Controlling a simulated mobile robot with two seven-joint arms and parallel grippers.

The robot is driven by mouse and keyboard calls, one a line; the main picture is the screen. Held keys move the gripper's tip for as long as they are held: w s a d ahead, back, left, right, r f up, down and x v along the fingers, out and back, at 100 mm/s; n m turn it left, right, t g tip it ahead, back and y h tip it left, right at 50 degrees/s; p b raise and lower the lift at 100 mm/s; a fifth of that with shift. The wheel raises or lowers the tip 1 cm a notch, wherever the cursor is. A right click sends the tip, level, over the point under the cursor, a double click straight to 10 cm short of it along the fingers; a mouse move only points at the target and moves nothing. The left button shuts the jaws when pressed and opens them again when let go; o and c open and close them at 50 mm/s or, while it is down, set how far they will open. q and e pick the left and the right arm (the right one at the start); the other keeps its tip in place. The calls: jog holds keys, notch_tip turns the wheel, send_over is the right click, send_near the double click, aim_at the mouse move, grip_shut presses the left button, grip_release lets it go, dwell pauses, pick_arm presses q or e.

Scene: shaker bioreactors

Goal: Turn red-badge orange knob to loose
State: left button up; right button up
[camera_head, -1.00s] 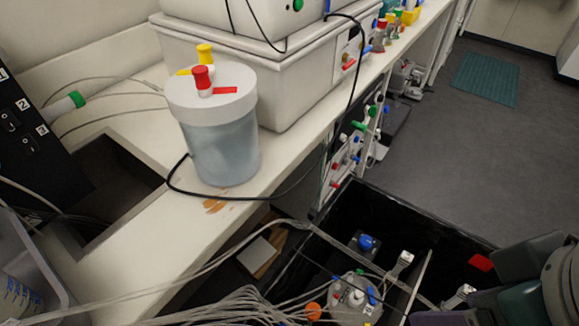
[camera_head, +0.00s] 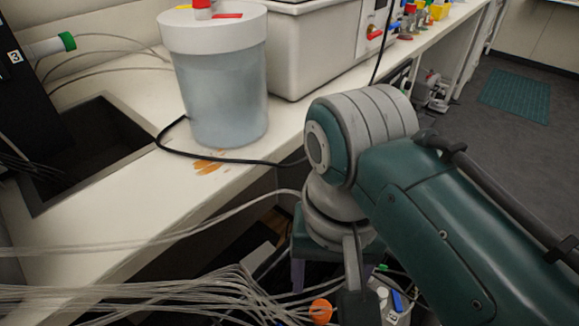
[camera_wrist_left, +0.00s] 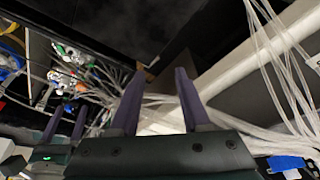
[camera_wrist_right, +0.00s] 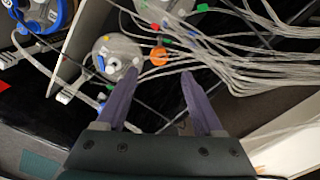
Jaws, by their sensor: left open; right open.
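The orange knob (camera_head: 320,311) shows at the bottom of the head view, beside a bundle of clear tubes. In the right wrist view the orange knob (camera_wrist_right: 159,56) lies just beyond and between the fingertips, with a small red badge (camera_wrist_right: 155,27) close above it. My right gripper (camera_wrist_right: 158,75) is open and empty, apart from the knob. In the head view my right gripper (camera_head: 332,277) points down, partly hidden by my arm. My left gripper (camera_wrist_left: 160,73) is open and empty in the left wrist view; it is outside the head view.
Glass vessels (camera_wrist_right: 117,57) with coloured caps stand close to the knob in the dark bay. Clear tubes (camera_wrist_right: 255,62) run to the right. The white bench (camera_head: 120,235) carries a large lidded jar (camera_head: 222,95) and a black cable.

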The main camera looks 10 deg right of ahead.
aim_at(322, 310)
pick_arm(q)
notch_tip(322, 310, down, 4)
jog(key=b, duration=0.3)
jog(key=shift+d+r, duration=0.15)
jog(key=shift+r, duration=0.05)
pick_arm(e)
notch_tip(322, 310, down, 8)
jog(key=shift+f, duration=0.1)
jog(key=shift+c, duration=0.2)
grip_shut()
